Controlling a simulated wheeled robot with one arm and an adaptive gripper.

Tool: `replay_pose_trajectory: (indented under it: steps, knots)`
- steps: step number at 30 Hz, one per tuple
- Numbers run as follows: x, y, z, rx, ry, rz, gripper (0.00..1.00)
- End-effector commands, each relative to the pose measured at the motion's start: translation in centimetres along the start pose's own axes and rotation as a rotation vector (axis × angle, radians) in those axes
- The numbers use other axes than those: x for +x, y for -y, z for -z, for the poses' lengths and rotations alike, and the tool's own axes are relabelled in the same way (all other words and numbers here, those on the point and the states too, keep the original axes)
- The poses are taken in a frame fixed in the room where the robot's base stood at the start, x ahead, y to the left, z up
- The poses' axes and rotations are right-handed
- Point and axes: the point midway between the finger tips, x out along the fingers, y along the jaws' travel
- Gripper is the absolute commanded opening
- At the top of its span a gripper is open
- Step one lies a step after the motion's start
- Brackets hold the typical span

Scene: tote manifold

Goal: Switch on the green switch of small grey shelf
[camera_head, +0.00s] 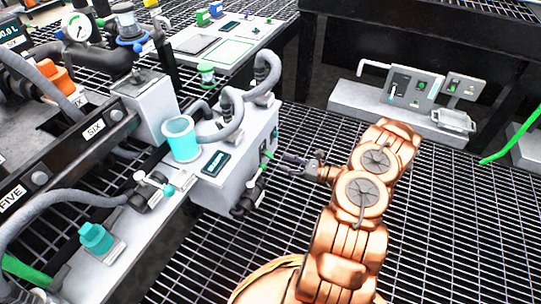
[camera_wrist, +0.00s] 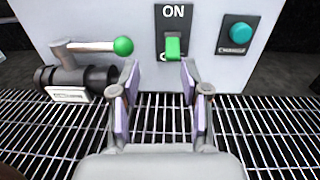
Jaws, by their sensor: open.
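The small grey shelf unit (camera_head: 235,165) stands left of my gripper (camera_head: 294,164) in the head view, and its front panel (camera_wrist: 80,20) fills the top of the wrist view. On that panel the green switch (camera_wrist: 173,48) sits on a black plate marked ON at the top. The green toggle is at the lower part of the plate and partly covers the lower label. In the wrist view my gripper (camera_wrist: 160,72) is open and empty, its fingers pointing at the panel. The switch appears between the fingertips, slightly right of centre, with a gap before it.
A teal button (camera_wrist: 240,31) is right of the switch. A valve handle with a green knob (camera_wrist: 123,46) sticks out at the left, close to the left finger. Another grey panel unit (camera_head: 410,92) stands at the back right. Open grating floor (camera_head: 440,210) lies around my arm.

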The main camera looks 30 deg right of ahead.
Motion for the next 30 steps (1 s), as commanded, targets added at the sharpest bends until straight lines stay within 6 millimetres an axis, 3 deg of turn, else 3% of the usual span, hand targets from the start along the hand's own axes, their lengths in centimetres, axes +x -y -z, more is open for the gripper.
replay_pose_trajectory:
  steps: [3,7,21,30]
  knots:
    - [-1.3,0.8,1.1,0.016,0.001,0.046,0.46]
    - [-1.3,1.2,1.5,0.022,0.003,0.063,0.46]
    - [4.7,1.5,1.6,0.022,0.004,0.062,0.46]
    - [6.0,1.6,1.4,0.021,0.004,0.062,0.46]
